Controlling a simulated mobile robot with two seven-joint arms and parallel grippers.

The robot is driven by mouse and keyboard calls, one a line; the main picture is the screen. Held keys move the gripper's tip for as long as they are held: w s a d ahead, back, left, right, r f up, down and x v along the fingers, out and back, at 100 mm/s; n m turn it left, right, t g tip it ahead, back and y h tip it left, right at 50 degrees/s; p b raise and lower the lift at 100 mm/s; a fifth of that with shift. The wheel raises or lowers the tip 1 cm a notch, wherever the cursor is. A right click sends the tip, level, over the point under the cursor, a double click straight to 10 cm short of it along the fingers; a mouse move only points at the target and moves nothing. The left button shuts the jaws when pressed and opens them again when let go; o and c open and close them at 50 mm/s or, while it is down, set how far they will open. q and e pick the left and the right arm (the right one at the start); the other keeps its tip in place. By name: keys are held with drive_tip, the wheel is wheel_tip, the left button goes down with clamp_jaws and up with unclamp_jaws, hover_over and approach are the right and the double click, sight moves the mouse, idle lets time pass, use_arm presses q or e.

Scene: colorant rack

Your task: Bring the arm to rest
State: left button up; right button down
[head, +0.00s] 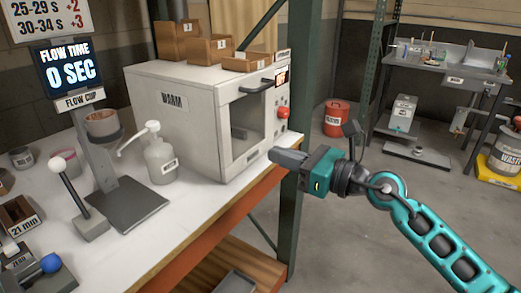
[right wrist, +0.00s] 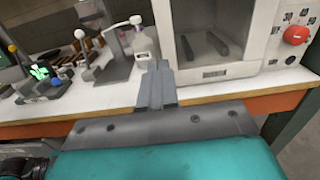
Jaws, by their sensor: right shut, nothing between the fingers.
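My right gripper (head: 289,157) is teal and dark grey and comes in from the right in the head view. Its fingers are together with nothing between them. It hangs in the air off the front edge of the bench, in front of the lower right corner of the white oven. In the right wrist view its shut fingers (right wrist: 157,88) point toward the bench, with the oven beyond and to the right. My left gripper is not in view.
The white oven (head: 180,110) stands on the bench (head: 150,230), with wooden boxes (head: 210,48) on top. A pump bottle (head: 160,160) and flow cup stand (head: 125,200) are left of it. A green post (head: 300,100) rises beside the gripper. Open floor (head: 360,250) lies right.

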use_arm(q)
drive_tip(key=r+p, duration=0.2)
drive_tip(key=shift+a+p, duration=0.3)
use_arm(e)
drive_tip(key=s+d+f+n+h, duration=0.4)
drive_tip(key=s+f+n, duration=0.3)
drive_tip(key=f+n, duration=0.2)
drive_tip(key=s+d+f+n+h, duration=0.4)
drive_tip(key=s+f+n, duration=0.4)
drive_tip(key=f, duration=0.3)
drive_tip(key=s+d+f+n+h, duration=0.5)
drive_tip(key=s+f+n, duration=0.3)
drive_tip(key=f+n, duration=0.2)
drive_tip(key=shift+s+f+t, duration=0.15)
drive_tip(key=shift+f+t, duration=0.1)
drive_tip(key=shift+t, duration=0.15)
